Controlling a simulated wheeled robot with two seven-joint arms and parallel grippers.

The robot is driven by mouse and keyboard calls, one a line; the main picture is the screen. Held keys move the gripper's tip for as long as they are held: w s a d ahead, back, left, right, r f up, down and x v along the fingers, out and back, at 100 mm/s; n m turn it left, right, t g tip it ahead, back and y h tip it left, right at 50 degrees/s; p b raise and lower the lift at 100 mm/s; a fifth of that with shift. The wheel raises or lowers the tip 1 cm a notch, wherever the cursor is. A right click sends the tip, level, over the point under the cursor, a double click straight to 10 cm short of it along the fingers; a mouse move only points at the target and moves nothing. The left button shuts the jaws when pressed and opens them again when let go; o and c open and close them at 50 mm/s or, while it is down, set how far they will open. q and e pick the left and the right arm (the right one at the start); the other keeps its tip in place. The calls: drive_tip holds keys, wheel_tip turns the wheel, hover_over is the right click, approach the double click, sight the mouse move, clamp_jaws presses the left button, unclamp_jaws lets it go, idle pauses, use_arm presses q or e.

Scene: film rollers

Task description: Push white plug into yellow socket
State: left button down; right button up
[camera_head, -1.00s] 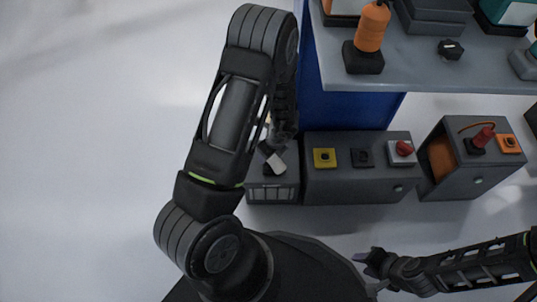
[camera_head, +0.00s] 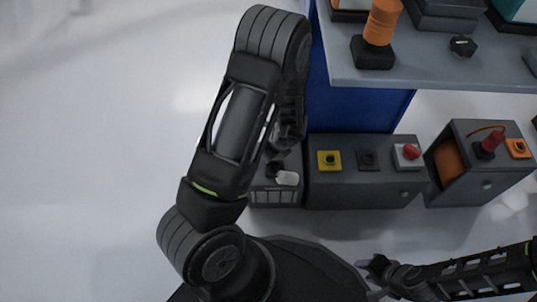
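The white plug (camera_head: 288,178) is a small pale block at the grey crate (camera_head: 275,198), beside a small black part. The yellow socket (camera_head: 329,160) sits on top of the grey box to the right, with a dark centre and nothing in it. My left arm reaches over the crate from the left. Its gripper is mostly hidden behind the arm, just above the plug, so I cannot tell whether it holds the plug. My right gripper (camera_head: 366,278) is low in the picture, apart from the boxes, with its fingers spread and empty.
A black socket (camera_head: 368,160) and a white socket with a red plug (camera_head: 411,152) share the grey box (camera_head: 365,190). Another box (camera_head: 480,170) holds a red plug and an orange socket. A grey shelf (camera_head: 430,75) overhangs behind, with a blue panel below.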

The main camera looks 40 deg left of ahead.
use_arm(q)
drive_tip(key=shift+w+a+f+y+b, duration=0.1)
drive_tip(key=shift+a+y+b, duration=0.35)
drive_tip(key=shift+b, duration=1)
drive_tip(key=shift+a+y+b, duration=0.35)
drive_tip(key=shift+y+b, duration=0.7)
drive_tip(key=shift+b, duration=0.8)
drive_tip(key=shift+w+a+t+y+b, duration=0.1)
drive_tip(key=shift+a+t+y+b, duration=0.3)
drive_tip(key=shift+b, duration=0.5)
drive_tip(key=shift+a+y, duration=0.45)
drive_tip(key=shift+y, duration=0.35)
drive_tip(key=shift+w+f, duration=0.1)
drive_tip(key=shift+f, duration=0.95)
drive_tip(key=shift+s+f, duration=0.2)
drive_tip(key=shift+f, duration=0.15)
drive_tip(key=shift+s+r, duration=0.1)
